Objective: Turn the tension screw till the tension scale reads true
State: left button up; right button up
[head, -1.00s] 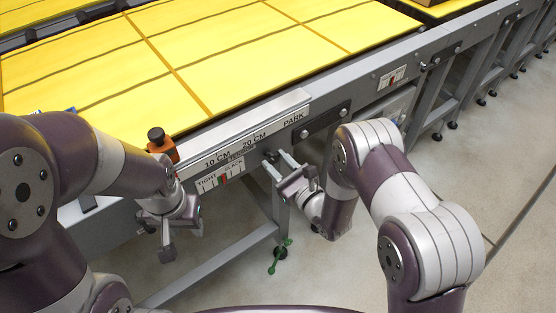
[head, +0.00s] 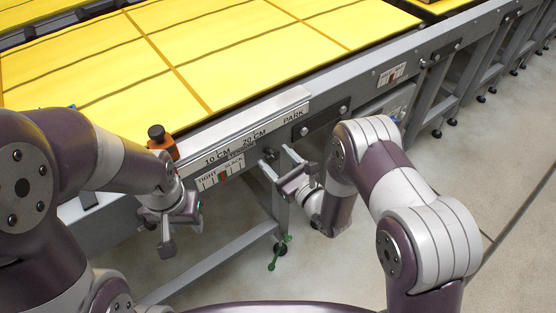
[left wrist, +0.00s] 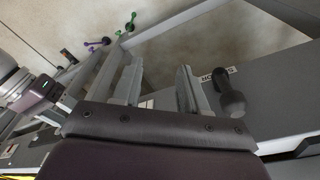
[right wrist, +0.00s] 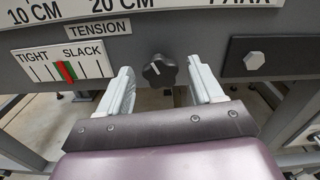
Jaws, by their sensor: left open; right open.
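The tension screw is a black knob with a pale line (right wrist: 160,70) on the rail's side, in the right wrist view. My right gripper (right wrist: 164,82) is open, its fingers left and right of the knob with gaps. In the head view the right gripper (head: 278,160) is at the rail below the ruler strip. The tension scale (right wrist: 63,62) runs from TIGHT to SLACK; its red pointer is beside a green mark, partly overlapping it. The scale also shows in the head view (head: 221,179). My left gripper (head: 166,238) is open and empty, below the rail; it also shows in the left wrist view (left wrist: 157,82).
The ruler strip (head: 289,105) reads 10 CM, 20 CM and PARK. An orange block with a black knob (head: 161,142) stands at its left end. A black plate with a bolt (right wrist: 280,58) is right of the screw. A leg with a green foot (head: 279,250) stands below.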

jog(key=v, duration=1.2)
jog(key=shift+s+d, duration=0.15)
jog(key=shift+s, duration=0.15)
